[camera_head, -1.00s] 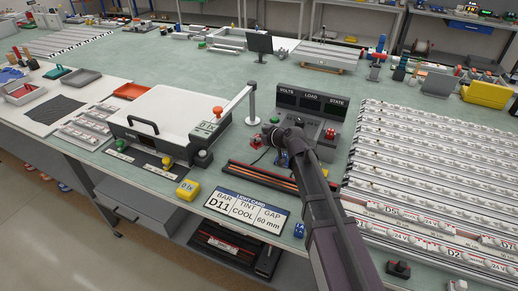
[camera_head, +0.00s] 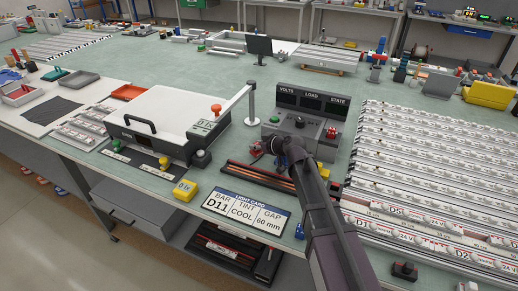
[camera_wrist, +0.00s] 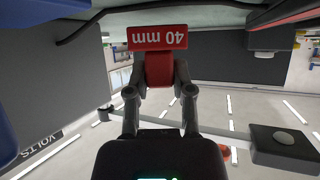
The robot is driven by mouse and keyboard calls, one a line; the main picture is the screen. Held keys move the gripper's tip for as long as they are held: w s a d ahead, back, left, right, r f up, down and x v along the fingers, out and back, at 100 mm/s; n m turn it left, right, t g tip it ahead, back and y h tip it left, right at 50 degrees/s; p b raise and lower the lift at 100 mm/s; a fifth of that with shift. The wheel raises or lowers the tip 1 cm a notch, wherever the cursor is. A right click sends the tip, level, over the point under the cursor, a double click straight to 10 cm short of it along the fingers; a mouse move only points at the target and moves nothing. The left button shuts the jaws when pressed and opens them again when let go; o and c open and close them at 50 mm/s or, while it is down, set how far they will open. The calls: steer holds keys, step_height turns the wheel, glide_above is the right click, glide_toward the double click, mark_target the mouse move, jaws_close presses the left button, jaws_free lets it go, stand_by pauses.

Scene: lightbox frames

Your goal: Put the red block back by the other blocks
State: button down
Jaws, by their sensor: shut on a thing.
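My gripper (camera_wrist: 158,82) is shut on the red block (camera_wrist: 157,38), which reads "40 mm" upside down in the wrist view. In the head view the red block (camera_head: 257,147) shows at the tip of my gripper (camera_head: 266,146), in front of the grey console and over the bench; I cannot tell the gap beneath it. A small blue block (camera_head: 299,231) stands at the bench's front edge, right of the light card. A small yellow piece (camera_head: 325,173) shows beside my arm, partly hidden; I cannot tell whether it is a block.
The grey console (camera_head: 290,131) stands behind my gripper. Dark bars (camera_head: 258,178) lie in front of it. The light card (camera_head: 247,212) and yellow "0 lx" box (camera_head: 184,190) are near the front edge. Rows of light bars (camera_head: 430,170) fill the right side.

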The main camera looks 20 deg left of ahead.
steer(key=shift+f, duration=0.25)
